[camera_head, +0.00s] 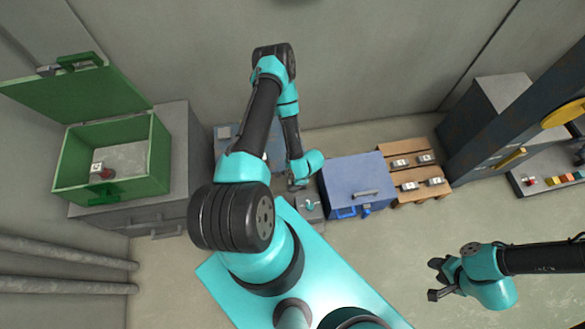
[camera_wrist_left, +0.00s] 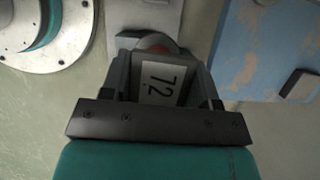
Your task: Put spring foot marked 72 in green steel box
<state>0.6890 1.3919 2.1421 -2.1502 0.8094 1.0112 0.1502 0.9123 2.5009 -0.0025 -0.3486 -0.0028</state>
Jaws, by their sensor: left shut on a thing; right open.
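The spring foot marked 72 (camera_wrist_left: 160,82) sits between the fingers of my left gripper (camera_head: 297,185), its white label facing the left wrist camera. The left gripper is shut on it, low beside a small grey block (camera_head: 309,207) in the head view; I cannot tell whether the foot still touches what is under it. The green steel box (camera_head: 70,165) stands on a grey cabinet at the left with its lid open. A small block with a white label and red part (camera_head: 99,170) lies inside it. My right gripper (camera_head: 436,280) is open and empty over the floor at the lower right.
A closed blue box (camera_head: 352,172) stands right of the left gripper. A wooden pallet (camera_head: 393,150) holds several white-labelled blocks. A grey cabinet (camera_head: 180,150) carries the green box. A dark machine with a yellow handle (camera_head: 510,158) stands at the right. Open floor lies at the lower right.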

